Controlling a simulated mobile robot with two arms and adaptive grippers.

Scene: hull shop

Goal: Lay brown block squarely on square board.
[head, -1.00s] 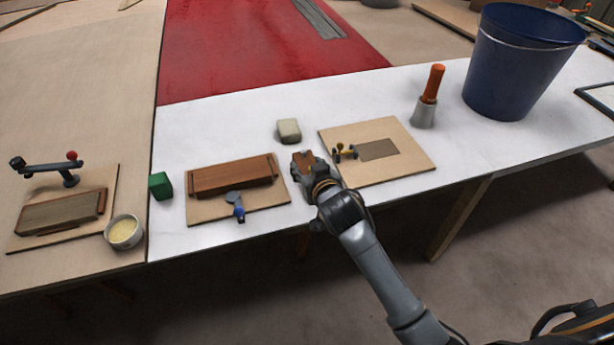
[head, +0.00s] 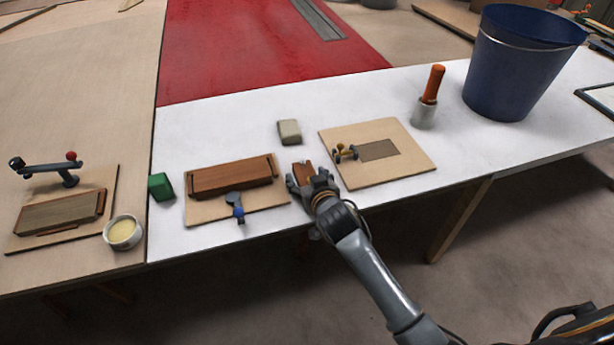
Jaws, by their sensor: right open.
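The brown block (head: 303,169) is a small reddish-brown piece on the white table top, between the two boards. My right gripper (head: 301,181) is open with its fingers around the block's near part, hiding some of it. I cannot tell whether the fingers touch it. The square board (head: 405,164) is pale wood and lies to the right of the gripper. It carries a dark grey rectangular patch (head: 380,150) and a small clamp with a yellow knob (head: 342,150) at the patch's left end. My left gripper is not in view.
A beige block (head: 289,132) sits behind the gripper. To the left are a board with a long brown piece (head: 232,176) and blue-handled clamp (head: 237,207), and a green block (head: 160,187). A grey-and-orange tool (head: 428,97) and blue bucket (head: 515,65) stand at the right.

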